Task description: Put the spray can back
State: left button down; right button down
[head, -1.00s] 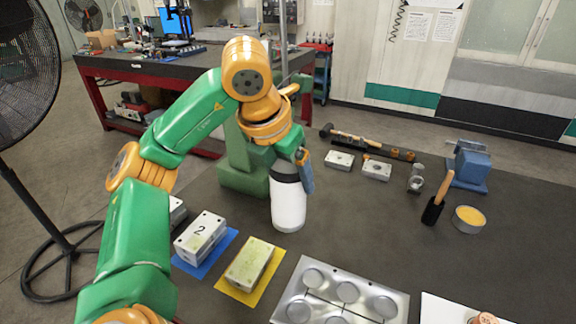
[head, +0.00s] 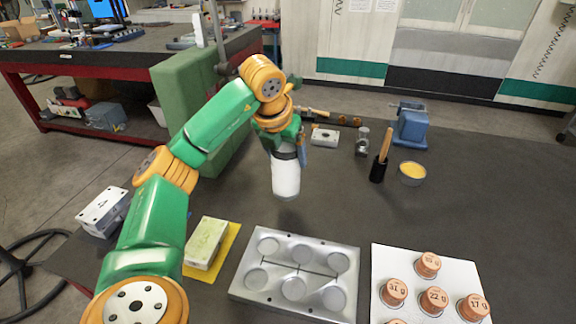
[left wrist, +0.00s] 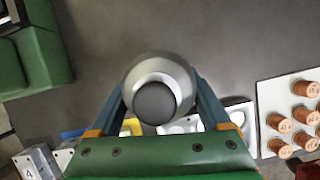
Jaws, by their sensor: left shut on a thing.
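The spray can (head: 286,178) has a white body and a dark upper part. My left gripper (head: 290,146) is shut on its upper part and holds it upright over the dark bench, behind the metal mould plate (head: 345,258). I cannot tell whether its base touches the bench. In the left wrist view the can (left wrist: 160,72) is seen from above, with a dark round top inside a white ring. It sits between the two fingers of the left gripper (left wrist: 160,105). My right gripper is not in view.
A tall green block (head: 185,85) stands left of the can. A block on a yellow mat (head: 226,250) lies front left. Copper weights stand on a white sheet (head: 452,265) at front right.

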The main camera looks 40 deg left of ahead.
aim_at(287, 167)
pick_arm(q)
jog(key=shift+w+a+f, duration=0.1)
jog(key=shift+w+f, duration=0.15)
jog(key=shift+f, duration=0.05)
notch_tip(287, 167, down, 3)
jog(key=shift+a+f, duration=0.1)
jog(key=shift+w+a+f, duration=0.15)
jog(key=shift+w+f, duration=0.05)
jog(key=shift+f, duration=0.05)
jog(key=shift+f, duration=0.1)
